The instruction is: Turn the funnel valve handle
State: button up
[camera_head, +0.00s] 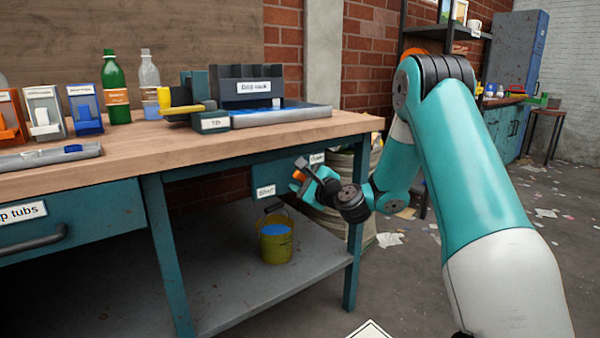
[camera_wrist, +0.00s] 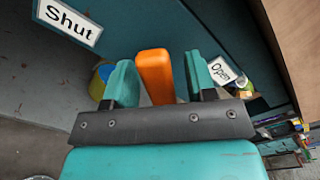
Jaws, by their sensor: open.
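The orange valve handle (camera_wrist: 155,75) stands between the two teal fingers of my gripper (camera_wrist: 160,72) in the wrist view. The fingers are open, one on each side of it, with a narrow gap showing beside each. In the head view the handle (camera_head: 299,175) shows as a small orange piece at the tip of my gripper (camera_head: 305,176), below the bench top. A "Shut" label (camera_wrist: 68,22) lies to the left and an "Open" label (camera_wrist: 221,70) to the right in the wrist view. The funnel itself cannot be made out.
A yellow bucket (camera_head: 275,248) with blue contents stands on the lower shelf (camera_head: 225,290) beneath the handle. The bench top (camera_head: 170,148) carries bottles, a dark rack (camera_head: 246,88) and a shallow tray (camera_head: 290,115). A bench leg (camera_head: 353,265) stands close to my gripper.

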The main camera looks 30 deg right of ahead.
jog(key=shift+w, duration=0.6)
grip_shut()
jog(key=shift+a+f, duration=0.1)
jog(key=shift+f, duration=0.05)
jog(key=shift+a+f+n+b, duration=0.15)
jog(key=shift+f+n+b, duration=0.3)
jog(key=shift+n+b, duration=0.7)
jog(key=shift+a+f+n+b, duration=0.1)
jog(key=shift+f+n+b, duration=0.4)
jog(key=shift+n+b, duration=0.65)
jog(key=shift+a+f+n+b, duration=0.15)
jog(key=shift+f+n+b, duration=0.45)
jog(key=shift+n, duration=0.9)
jog(key=shift+r, duration=0.15)
